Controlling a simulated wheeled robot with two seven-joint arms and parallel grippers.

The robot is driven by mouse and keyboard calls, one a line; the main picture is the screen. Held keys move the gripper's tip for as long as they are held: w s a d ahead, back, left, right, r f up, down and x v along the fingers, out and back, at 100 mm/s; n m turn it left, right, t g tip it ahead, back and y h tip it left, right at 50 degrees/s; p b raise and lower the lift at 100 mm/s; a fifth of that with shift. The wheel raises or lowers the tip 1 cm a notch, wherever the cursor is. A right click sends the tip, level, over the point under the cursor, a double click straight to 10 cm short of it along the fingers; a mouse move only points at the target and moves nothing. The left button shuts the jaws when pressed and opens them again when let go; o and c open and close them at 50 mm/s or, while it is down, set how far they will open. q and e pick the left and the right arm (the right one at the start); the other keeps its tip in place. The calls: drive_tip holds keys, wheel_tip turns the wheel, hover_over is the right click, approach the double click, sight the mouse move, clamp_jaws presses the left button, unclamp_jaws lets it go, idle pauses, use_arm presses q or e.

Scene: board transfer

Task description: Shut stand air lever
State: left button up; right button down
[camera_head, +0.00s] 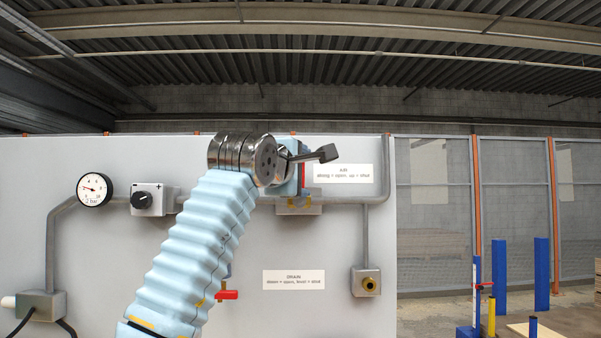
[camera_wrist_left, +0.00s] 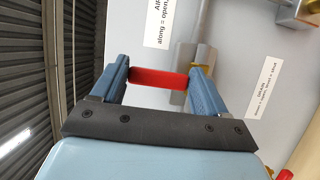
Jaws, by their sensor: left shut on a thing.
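The red air lever (camera_wrist_left: 158,78) lies between the two blue fingers of my left gripper (camera_wrist_left: 160,70), which is shut on it. In the left wrist view the lever runs across the line of the grey pipe. In the head view a narrow upright strip of the red lever (camera_head: 302,174) shows beside my left gripper (camera_head: 299,183), at the valve on the horizontal pipe. My wrist hides much of the valve there. The AIR label (camera_head: 343,173) right of it reads along = open, up = shut. My right gripper is in neither view.
A red drain lever (camera_head: 228,295) sits lower, partly behind my left arm, with a DRAIN label (camera_head: 293,280) to its right. A gauge (camera_head: 94,190) and a black knob (camera_head: 143,200) are on the panel's left.

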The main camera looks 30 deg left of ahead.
use_arm(q)
drive_tip(key=o, duration=1.5)
drive_tip(key=s+b, duration=0.1)
drive_tip(key=s, duration=0.3)
drive_tip(key=s+d+b, duration=0.1)
drive_tip(key=s, duration=0.4)
drive_tip(key=s+d+b, duration=0.1)
drive_tip(key=s, duration=0.3)
drive_tip(key=shift+s+d+b, duration=0.1)
drive_tip(key=shift+s+b, duration=0.2)
